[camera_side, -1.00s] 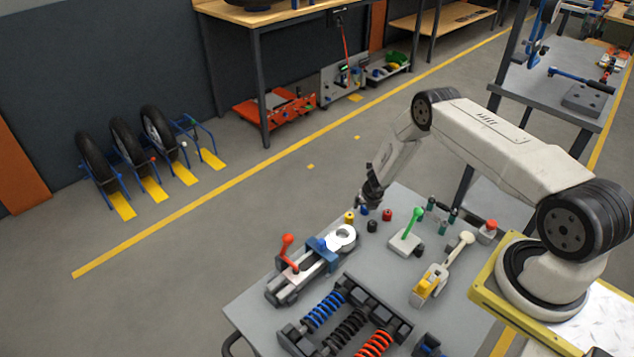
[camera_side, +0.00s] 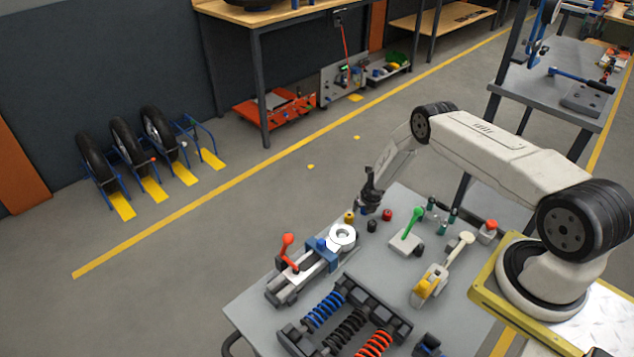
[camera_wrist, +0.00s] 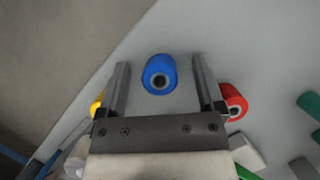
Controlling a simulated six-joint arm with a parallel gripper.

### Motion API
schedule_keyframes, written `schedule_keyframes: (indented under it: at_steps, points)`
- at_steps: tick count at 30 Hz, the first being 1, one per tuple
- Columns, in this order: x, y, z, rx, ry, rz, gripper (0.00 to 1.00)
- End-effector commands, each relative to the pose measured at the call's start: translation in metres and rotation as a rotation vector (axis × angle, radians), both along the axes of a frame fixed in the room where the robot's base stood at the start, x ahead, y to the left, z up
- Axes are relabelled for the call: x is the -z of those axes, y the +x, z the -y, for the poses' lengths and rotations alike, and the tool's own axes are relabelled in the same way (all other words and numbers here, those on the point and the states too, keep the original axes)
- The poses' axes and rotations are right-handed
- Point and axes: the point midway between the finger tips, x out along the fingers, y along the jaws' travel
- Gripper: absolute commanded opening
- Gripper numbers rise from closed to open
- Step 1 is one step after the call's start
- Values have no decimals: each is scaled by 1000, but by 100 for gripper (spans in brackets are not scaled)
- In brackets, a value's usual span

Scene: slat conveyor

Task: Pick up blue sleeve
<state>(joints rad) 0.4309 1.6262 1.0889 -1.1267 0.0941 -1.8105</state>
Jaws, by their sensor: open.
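The blue sleeve (camera_wrist: 159,75) stands on the grey table, its round end with a dark hole showing in the wrist view. My gripper (camera_wrist: 159,62) is open, with one finger on each side of the blue sleeve and a gap left on both sides. In the side view my gripper (camera_side: 369,206) points down at the table's far edge and mostly hides the blue sleeve.
A yellow sleeve (camera_side: 349,217) and a red sleeve (camera_side: 387,215) stand close on either side, just outside the fingers. A black sleeve (camera_side: 372,226) is nearer. A clamp with a white ring (camera_side: 342,236) and a green-handled lever (camera_side: 411,223) are close by.

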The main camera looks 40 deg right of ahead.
Motion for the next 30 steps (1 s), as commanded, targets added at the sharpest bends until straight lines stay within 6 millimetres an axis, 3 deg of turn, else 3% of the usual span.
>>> schedule_keyframes:
  at_steps: [10,11,18,19,30]
  points:
    - [0,0,0,0,0,0,86]
    - [0,0,0,0,0,0,80]
    - [0,0,0,0,0,0,4]
    - [0,0,0,0,0,0,0]
    - [-2,1,0,0,-1,1,0]
